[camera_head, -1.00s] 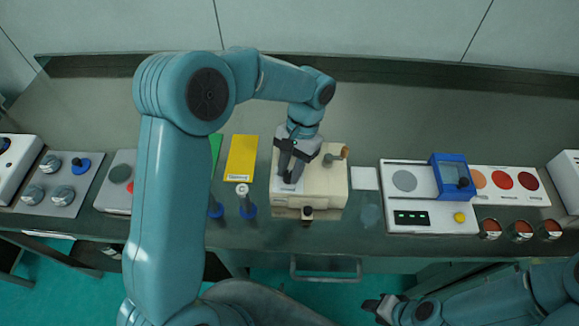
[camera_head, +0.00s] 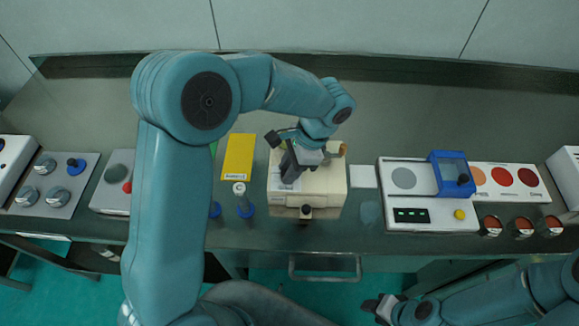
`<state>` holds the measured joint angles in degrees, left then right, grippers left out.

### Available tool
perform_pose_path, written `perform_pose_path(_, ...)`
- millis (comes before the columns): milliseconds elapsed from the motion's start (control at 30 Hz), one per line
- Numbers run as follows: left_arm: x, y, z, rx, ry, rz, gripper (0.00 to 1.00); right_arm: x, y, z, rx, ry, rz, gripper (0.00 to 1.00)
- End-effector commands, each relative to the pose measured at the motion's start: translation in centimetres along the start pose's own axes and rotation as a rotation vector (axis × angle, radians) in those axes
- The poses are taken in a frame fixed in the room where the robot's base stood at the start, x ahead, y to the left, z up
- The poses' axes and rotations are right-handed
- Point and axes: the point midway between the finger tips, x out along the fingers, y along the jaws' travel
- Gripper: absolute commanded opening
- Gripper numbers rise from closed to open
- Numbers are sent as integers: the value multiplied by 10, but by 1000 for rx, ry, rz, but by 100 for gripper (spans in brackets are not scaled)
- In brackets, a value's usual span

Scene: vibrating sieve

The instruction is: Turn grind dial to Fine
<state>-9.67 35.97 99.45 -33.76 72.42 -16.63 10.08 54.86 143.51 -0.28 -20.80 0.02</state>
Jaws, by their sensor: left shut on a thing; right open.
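The cream-coloured box-shaped machine (camera_head: 328,188) stands near the front edge of the bench, with a small dark knob (camera_head: 306,211) on its front side. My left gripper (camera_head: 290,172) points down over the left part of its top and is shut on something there. The grind dial is not clearly visible; the gripper hides what it holds. My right gripper (camera_head: 378,308) is open and empty, low in front of the bench, apart from the machine.
A yellow card (camera_head: 239,157) and blue-based tools (camera_head: 244,202) lie left of the machine. To the right stands a white device (camera_head: 432,214) with a blue frame (camera_head: 449,173). Several small red-filled cups (camera_head: 522,227) stand beyond. The back of the bench is clear.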

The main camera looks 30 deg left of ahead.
Motion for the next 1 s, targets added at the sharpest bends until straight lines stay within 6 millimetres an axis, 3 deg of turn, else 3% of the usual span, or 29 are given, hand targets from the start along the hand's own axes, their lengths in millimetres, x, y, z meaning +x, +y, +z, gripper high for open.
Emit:
perform_pose_path(633, -1, -1, 2, 39, -4, -20, 0, 0, 0, 0, 0, 0, 0, 43)
perform_pose_path(667, -1, -1, 2, 39, -4, -19, 38, 0, 0, 0, 0, 0, 0, 43)
perform_pose_path(700, -1, -1, 2, 39, -4, -19, 51, 0, 0, 0, 0, 0, 0, 43)
perform_pose_path(1000, -1, 0, 1, 39, -1, -18, 52, 1, 0, 0, 0, 0, 0, 43)
